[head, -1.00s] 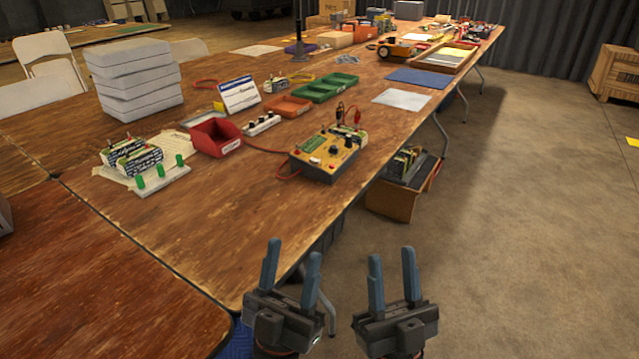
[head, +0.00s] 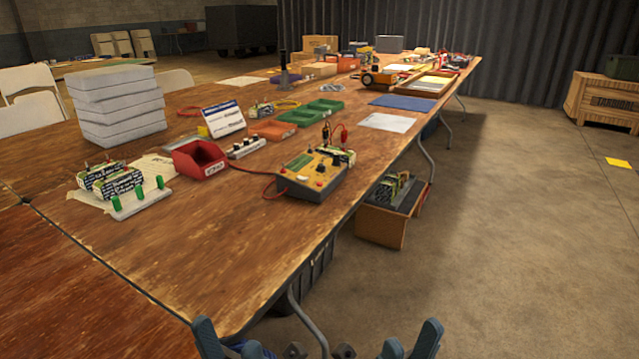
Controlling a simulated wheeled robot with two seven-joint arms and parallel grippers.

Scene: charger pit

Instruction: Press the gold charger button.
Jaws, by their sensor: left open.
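The charger (head: 312,174) is a grey box with a gold top panel, sitting near the right edge of the wooden table. Small dark knobs and red spots show on its panel. Red and black clips and a battery pack stand at its back. Which spot is the gold button is too small to tell. My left gripper (head: 230,338) is open and empty at the bottom of the head view, beside the table's near corner. My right gripper (head: 411,337) is open and empty to its right, over the floor. Both are well short of the charger; their lower parts are cut off.

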